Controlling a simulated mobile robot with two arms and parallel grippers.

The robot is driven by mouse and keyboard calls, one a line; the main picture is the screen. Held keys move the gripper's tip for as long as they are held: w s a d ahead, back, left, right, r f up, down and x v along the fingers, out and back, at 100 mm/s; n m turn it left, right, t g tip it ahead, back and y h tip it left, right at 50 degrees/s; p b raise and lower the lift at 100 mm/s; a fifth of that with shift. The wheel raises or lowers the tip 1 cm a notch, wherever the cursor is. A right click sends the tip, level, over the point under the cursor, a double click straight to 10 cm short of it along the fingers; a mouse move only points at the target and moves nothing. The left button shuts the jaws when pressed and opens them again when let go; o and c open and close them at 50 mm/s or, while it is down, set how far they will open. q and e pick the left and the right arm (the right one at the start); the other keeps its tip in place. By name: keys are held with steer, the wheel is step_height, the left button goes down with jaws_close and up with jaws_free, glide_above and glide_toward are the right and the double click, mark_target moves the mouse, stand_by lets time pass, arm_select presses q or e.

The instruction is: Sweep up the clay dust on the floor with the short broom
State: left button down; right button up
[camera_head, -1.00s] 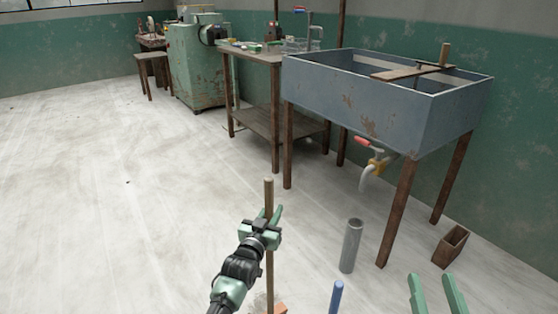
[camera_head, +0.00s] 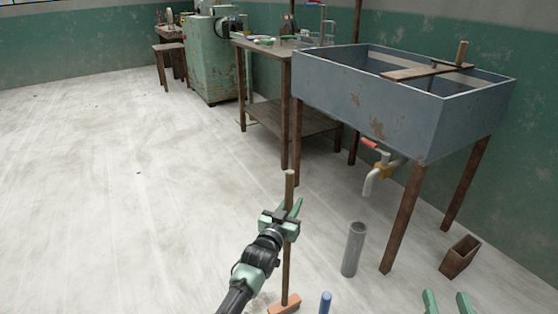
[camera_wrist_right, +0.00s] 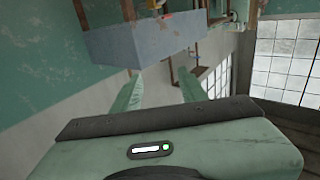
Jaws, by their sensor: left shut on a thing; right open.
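The short broom has a wooden handle (camera_head: 288,262) and an orange-brown head (camera_head: 286,304) at the bottom edge of the head view. My left gripper (camera_head: 285,217) is shut on the upper part of the handle, which stands nearly upright. A brownish dust patch (camera_head: 262,302) lies on the pale floor just left of the broom head; part of it is behind my left arm. My right gripper (camera_head: 447,301) is open and empty at the lower right. Its two green fingers also show apart in the right wrist view (camera_wrist_right: 160,90).
A blue-grey sink (camera_head: 380,97) on wooden legs stands right, with a tap pipe (camera_head: 369,183) below. A grey tube (camera_head: 354,249), a small wooden box (camera_head: 460,257) and a blue rod (camera_head: 325,303) are near it. A workbench (camera_head: 262,48) and green machine (camera_head: 212,60) stand behind. The left floor is open.

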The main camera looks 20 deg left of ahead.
steer(key=shift+s+d+f+g+h+p, duration=0.85)
steer(key=shift+s+f+g, duration=0.9)
steer(key=shift+f, duration=1.3)
steer(key=shift+s+d+f+g+h+p, duration=0.5)
steer(key=shift+s+d+f+g, duration=0.65)
steer(key=shift+f+g, duration=1.45)
steer(key=s+d+f+g+p, duration=0.2)
steer(key=s, duration=0.4)
steer(key=s+d+f+g+h+p, duration=0.1)
steer(key=s+d+f+g, duration=0.1)
steer(key=s, duration=0.4)
steer(key=shift+s+f+m+g+p, duration=0.4)
steer(key=shift+f+g, duration=0.2)
steer(key=shift+g, duration=0.25)
